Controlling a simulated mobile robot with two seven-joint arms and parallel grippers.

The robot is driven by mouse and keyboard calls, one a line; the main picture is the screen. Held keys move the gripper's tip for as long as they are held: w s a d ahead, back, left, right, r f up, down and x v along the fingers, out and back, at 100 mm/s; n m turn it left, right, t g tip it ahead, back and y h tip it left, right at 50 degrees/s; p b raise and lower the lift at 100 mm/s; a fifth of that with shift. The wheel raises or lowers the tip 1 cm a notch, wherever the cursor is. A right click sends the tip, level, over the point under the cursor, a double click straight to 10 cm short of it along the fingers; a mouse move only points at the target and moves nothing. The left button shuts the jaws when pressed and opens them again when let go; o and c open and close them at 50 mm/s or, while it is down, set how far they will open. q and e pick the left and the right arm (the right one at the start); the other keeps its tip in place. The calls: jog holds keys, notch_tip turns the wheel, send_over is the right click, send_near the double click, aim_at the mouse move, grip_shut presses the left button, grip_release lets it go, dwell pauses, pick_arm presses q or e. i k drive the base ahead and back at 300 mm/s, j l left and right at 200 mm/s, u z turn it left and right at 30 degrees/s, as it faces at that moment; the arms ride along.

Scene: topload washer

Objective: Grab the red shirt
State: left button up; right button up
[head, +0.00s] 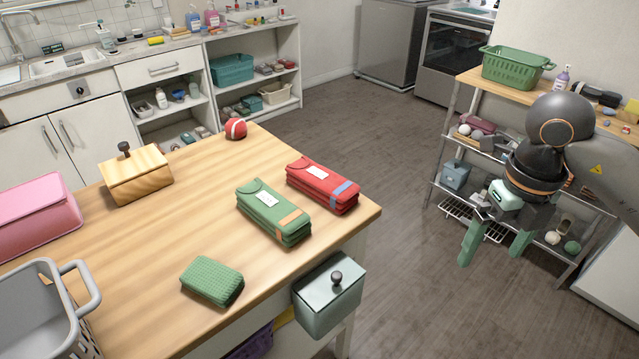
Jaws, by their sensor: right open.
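The red shirt (312,182) appears as a folded red bundle with a white label and a blue band, lying near the right edge of the wooden table (150,290). A folded green bundle (265,208) with an orange band lies close beside it on the left. My right gripper (492,256) is open and empty, with green fingers pointing down. It is right of the table, over the floor side in the picture, well apart from the red shirt. My left gripper is not in view.
On the table are a green cloth (211,281), a wooden box (136,180), a red ball (236,128), a pink case (35,215) and a grey basket (35,300). A lidded grey-green box (328,300) sits at the table's edge. A shelf rack (480,135) stands behind my right arm.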

aim_at(337, 193)
jog(key=i+l+u, duration=0.5)
jog(key=u, duration=0.15)
jog(key=i+l+u, duration=0.15)
jog(key=l+u, duration=0.15)
jog(key=i+l+u, duration=0.1)
jog(key=l+u, duration=0.25)
jog(key=l, duration=0.15)
